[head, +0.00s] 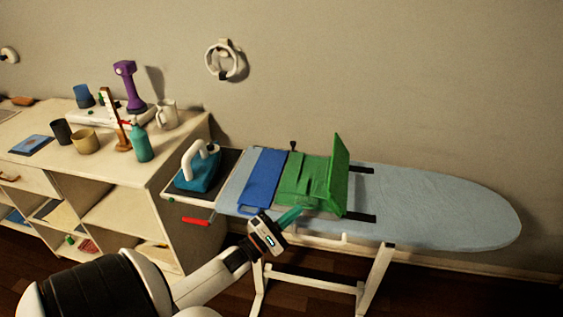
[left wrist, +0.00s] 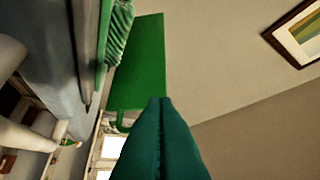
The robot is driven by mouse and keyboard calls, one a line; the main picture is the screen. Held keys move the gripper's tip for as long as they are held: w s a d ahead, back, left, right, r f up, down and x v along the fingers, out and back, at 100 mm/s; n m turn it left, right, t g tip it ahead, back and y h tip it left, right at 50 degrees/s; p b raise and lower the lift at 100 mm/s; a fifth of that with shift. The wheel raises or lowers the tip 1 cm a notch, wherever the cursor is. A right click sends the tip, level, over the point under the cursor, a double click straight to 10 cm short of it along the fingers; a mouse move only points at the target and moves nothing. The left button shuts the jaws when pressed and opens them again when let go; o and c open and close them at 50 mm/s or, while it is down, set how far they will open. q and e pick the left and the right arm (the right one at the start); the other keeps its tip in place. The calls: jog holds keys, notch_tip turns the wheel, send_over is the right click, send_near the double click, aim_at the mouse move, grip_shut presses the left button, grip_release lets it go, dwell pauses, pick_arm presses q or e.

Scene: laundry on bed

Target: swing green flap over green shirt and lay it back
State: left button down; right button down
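The green flap (head: 341,172) stands nearly upright at the right side of the green shirt on the ironing board. The green shirt (head: 303,180) lies flat to its left. My left gripper (head: 303,209) is at the near edge of the shirt, left of the flap. In the left wrist view its teal fingers (left wrist: 161,101) are together, with nothing seen between them. The flap (left wrist: 140,60) shows beyond the fingertips there; whether they touch it I cannot tell. My right gripper is not in view.
A blue panel (head: 263,179) lies left of the shirt. A teal iron (head: 199,172) stands at the ironing board's left end. The ironing board (head: 440,205) is clear to the right, past two black strips. A shelf unit (head: 125,210) with cups and a bottle stands left.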

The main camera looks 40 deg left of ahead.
pick_arm(q)
jog(key=w+d+r, duration=0.1)
jog(key=w+d+r+p, duration=0.1)
jog(key=w, duration=0.1)
jog(key=w+d+p, duration=0.1)
jog(key=w, duration=0.1)
jog(key=shift+d+r, duration=0.3)
jog(key=shift+r, duration=0.1)
jog(key=shift+w+r, duration=0.1)
